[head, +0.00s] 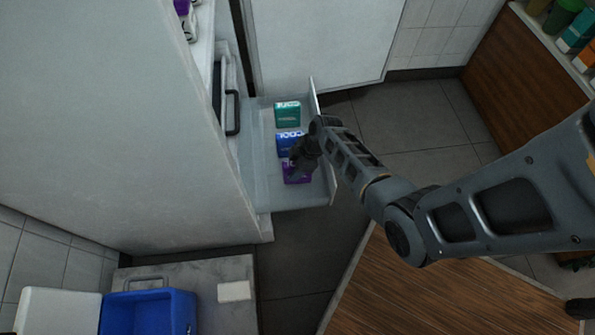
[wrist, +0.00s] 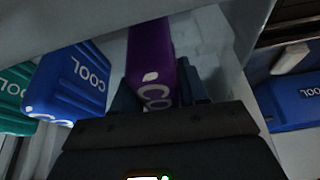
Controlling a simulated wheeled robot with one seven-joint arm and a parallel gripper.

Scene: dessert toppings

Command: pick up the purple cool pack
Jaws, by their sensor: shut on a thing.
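I cannot tell whether the pack is clear of the drawer floor.
A blue cool pack (head: 289,142) and a green one (head: 287,114) lie in the same drawer (head: 262,165), beside the purple one. The drawer's front panel (head: 323,150) stands close to my arm. A blue bin (head: 150,312) stands at the lower left.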

